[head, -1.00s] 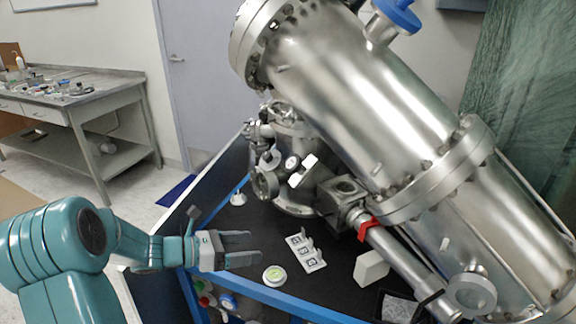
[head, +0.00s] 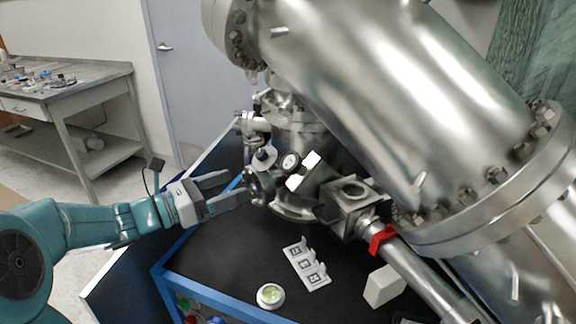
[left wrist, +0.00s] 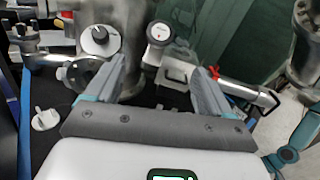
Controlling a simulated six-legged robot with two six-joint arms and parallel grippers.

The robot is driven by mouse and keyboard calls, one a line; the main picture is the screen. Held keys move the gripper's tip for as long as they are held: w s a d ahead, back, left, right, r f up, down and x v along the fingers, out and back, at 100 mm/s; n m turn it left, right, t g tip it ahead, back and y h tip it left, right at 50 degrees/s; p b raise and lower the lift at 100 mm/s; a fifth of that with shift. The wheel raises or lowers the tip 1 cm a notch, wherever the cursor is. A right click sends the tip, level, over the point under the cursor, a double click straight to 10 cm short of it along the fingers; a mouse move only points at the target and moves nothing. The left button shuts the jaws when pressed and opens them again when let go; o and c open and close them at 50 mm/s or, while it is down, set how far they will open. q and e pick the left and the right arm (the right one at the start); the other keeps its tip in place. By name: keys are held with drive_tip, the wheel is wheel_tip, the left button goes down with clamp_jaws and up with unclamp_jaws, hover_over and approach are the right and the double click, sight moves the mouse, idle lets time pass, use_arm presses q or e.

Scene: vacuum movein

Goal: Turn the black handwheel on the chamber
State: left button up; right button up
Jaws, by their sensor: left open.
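The black handwheel (head: 256,187) is a small dark wheel on the left side of the small steel chamber (head: 292,125). My left gripper (head: 236,187) is open and empty, its fingertips pointing right at the wheel, very close to it. The fingers partly cover the wheel in the head view, so I cannot tell whether they touch it. In the left wrist view, a dark round wheel (left wrist: 80,74) shows at the left finger, partly hidden by it. There the left gripper (left wrist: 157,70) has its fingers wide apart.
A large steel cylinder (head: 390,90) slants overhead to the right. On the black tabletop (head: 225,245) are a white labelled holder (head: 307,264), a round white dish (head: 270,296) and a white block (head: 384,286). A blue edge (head: 215,300) runs along the table front.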

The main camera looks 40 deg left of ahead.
sight(285, 167)
use_arm(q)
drive_tip(key=x, duration=1.5)
drive_tip(key=shift+w, duration=0.3)
drive_tip(key=c, duration=1)
